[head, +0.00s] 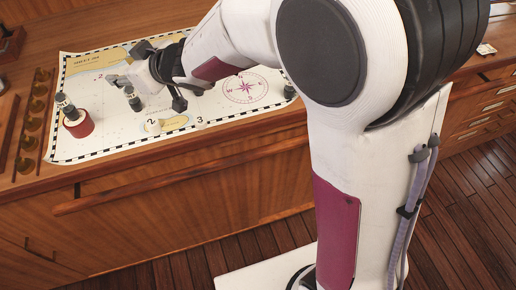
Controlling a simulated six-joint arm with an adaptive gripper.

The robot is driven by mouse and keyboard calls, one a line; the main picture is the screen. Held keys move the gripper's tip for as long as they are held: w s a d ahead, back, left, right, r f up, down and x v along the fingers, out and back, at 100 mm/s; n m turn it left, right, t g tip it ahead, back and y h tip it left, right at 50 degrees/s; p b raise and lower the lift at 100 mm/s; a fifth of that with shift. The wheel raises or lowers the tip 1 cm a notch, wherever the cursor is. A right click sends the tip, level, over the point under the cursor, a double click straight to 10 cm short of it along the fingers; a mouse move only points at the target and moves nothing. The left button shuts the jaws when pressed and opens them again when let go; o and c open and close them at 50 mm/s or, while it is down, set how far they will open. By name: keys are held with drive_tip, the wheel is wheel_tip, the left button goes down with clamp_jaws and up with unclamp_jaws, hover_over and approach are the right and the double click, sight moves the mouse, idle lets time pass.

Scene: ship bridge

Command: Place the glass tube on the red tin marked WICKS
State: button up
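The red tin (79,127) stands near the left end of the chart in the head view; any lettering on it is too small to read. A small upright tube-like piece with dark ends (67,108) shows at the tin's top and overlaps it; I cannot tell whether it rests on the tin or stands behind it. A similar piece (133,99) stands on the chart just below my gripper (128,68). I cannot tell which one is the glass tube. My gripper is over the chart's left half, right of the tin. Its fingertips are too small to judge.
The chart (105,134) covers much of the wooden counter (160,172). Number markers 2 (152,126) and 3 (200,122) lie near its front edge. Another small dark-ended piece (290,92) is at right, beside my arm. A wooden rack with brass pieces (33,125) is at left.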

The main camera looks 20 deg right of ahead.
drive_tip(key=s+d+r+m+h, duration=0.25)
drive_tip(key=s+d+h, duration=0.2)
drive_tip(key=d, duration=0.65)
drive_tip(key=s+d+r+m+h, duration=0.2)
drive_tip(key=s+d+m+h, duration=0.3)
drive_tip(key=d, duration=0.6)
drive_tip(key=s+d+f+g, duration=0.2)
drive_tip(key=s, duration=1)
drive_tip(key=s+d+f+m+g+y, duration=0.1)
drive_tip(key=s+d+f+g, duration=0.1)
drive_tip(key=s, duration=0.9)
drive_tip(key=shift+s+d+f+g, duration=0.3)
drive_tip(key=shift+s+d+f, duration=0.1)
drive_tip(key=shift+f, duration=0.25)
